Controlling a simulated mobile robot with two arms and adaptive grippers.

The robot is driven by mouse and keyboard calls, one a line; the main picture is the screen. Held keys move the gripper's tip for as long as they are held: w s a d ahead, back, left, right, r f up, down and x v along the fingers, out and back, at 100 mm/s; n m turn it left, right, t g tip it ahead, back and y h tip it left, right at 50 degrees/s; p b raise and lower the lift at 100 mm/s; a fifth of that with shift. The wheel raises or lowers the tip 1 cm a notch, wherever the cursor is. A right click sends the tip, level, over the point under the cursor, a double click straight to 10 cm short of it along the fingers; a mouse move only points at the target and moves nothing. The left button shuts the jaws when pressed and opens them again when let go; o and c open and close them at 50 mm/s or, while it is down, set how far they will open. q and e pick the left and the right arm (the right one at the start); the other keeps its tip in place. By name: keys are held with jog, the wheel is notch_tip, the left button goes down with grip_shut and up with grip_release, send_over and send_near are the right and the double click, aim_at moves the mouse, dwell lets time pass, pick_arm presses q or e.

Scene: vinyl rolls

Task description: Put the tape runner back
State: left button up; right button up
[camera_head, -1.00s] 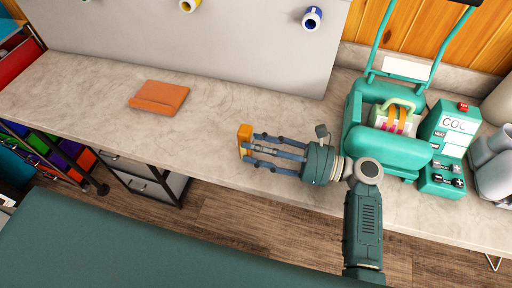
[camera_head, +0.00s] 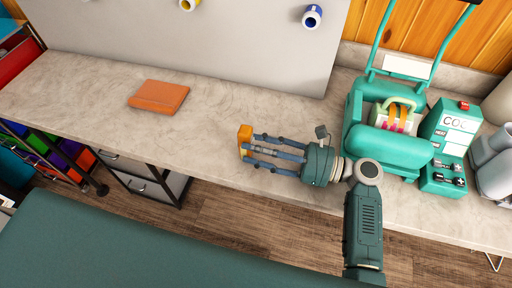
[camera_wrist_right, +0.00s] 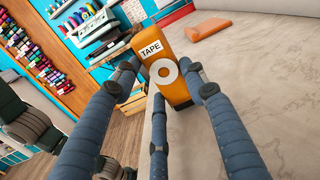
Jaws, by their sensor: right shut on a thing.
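The tape runner is an orange block with a white "TAPE" label and a pale ring (camera_wrist_right: 163,71). In the head view the tape runner (camera_head: 245,139) is at the front edge of the counter. My right gripper (camera_head: 250,147) reaches in from the right, and its fingers are closed around the tape runner. In the right wrist view the gripper (camera_wrist_right: 165,82) has fingers on both sides of the tape runner and one below it. Whether the tape runner touches the counter cannot be told. My left gripper is not in view.
A teal machine (camera_head: 386,150) with a handle and a teal box with buttons (camera_head: 446,147) stand at the right. Blue and yellow rolls hang on the back panel.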

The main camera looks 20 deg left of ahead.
jog(key=shift+s+f, duration=0.2)
jog(key=shift+f, duration=0.35)
jog(key=shift+s+f, duration=0.15)
jog(key=shift+f, duration=0.35)
jog(key=shift+d+b, duration=0.1)
jog(key=shift+b, duration=0.2)
jog(key=o, duration=1.3)
jog(key=shift+f, duration=0.1)
jog(key=shift+d, duration=0.5)
jog(key=d, duration=0.3)
jog(key=d+r, duration=0.1)
jog(key=d, duration=0.6)
jog(key=shift+s+d+r, duration=0.1)
jog(key=shift+d+r, duration=0.1)
jog(key=shift+d, duration=0.35)
jog(key=shift+r, duration=0.2)
